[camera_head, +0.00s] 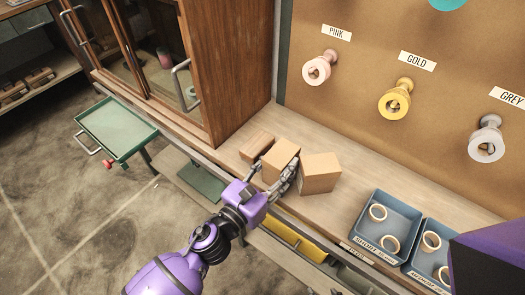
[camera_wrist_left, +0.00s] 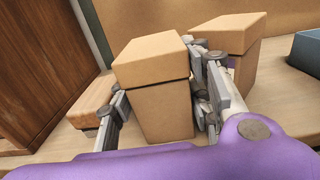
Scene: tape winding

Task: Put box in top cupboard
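In the left wrist view, the middle box (camera_wrist_left: 158,95) stands between the spread fingers (camera_wrist_left: 163,108), with a narrow gap showing at the right finger; firm contact cannot be made out. The wooden cupboard (camera_head: 232,65) with glass doors and metal handles stands at upper left. My right gripper is out of view.
Blue trays (camera_head: 372,240) with tape rolls sit at the bench's right. A pegboard (camera_head: 360,60) with pink, gold and grey tape rolls stands behind. A green tray (camera_head: 117,128) juts out at left. My right arm shows at lower right.

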